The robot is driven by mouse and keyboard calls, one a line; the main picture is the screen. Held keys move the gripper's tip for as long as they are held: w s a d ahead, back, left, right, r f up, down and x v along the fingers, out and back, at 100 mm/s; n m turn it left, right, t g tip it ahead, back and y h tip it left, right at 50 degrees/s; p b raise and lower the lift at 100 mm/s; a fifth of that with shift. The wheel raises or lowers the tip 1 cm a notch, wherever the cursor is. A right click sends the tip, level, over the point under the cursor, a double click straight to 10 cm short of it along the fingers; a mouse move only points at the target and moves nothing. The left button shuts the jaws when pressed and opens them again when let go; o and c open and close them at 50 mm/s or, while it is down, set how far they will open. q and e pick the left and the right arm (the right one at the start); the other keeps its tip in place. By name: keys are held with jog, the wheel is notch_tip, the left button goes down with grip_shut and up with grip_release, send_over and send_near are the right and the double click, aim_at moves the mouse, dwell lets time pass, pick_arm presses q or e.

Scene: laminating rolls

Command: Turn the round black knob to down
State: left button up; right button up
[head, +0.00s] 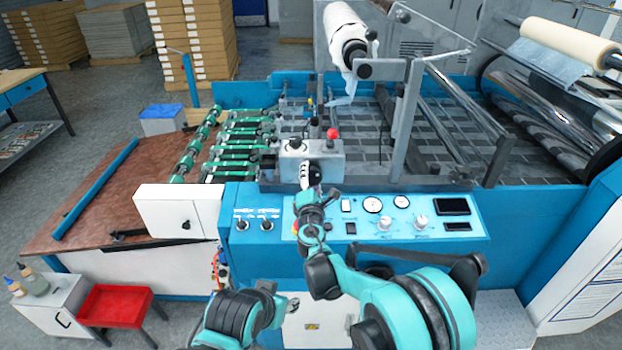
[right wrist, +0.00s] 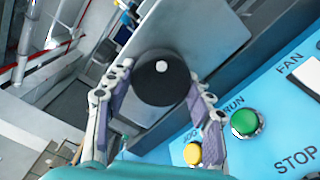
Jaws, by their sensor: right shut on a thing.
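The round black knob (right wrist: 158,84) with a white dot near its upper middle shows in the right wrist view. My right gripper (right wrist: 165,92) has its two fingers on either side of the knob and is shut on it. In the head view my right gripper (head: 308,186) reaches up to the front of a grey box (head: 325,166) above the blue control panel, and it mostly hides the knob there. My left arm shows at the bottom, but its gripper is not in view.
The blue control panel (head: 455,238) has gauges and switches. In the right wrist view a green button (right wrist: 245,122) and a yellow button (right wrist: 192,153) lie close to the right finger. A red-topped lever (head: 332,134) stands on the grey box. A white box (head: 165,212) is left.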

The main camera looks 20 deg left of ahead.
jog(key=m, duration=0.5)
jog(key=shift+r+m, duration=0.1)
jog(key=shift+m, duration=0.2)
jog(key=m, duration=0.6)
jog(key=shift+r, duration=0.1)
jog(key=m, duration=0.5)
jog(key=shift+d+m+b, duration=0.1)
jog(key=shift+m+b, duration=0.2)
jog(key=shift+m, duration=0.1)
jog(key=m, duration=0.5)
jog(key=shift+d, duration=0.1)
jog(key=shift+m, duration=0.3)
jog(key=o, duration=1.1)
jog(key=shift+o, duration=0.2)
jog(key=shift+r, duration=0.1)
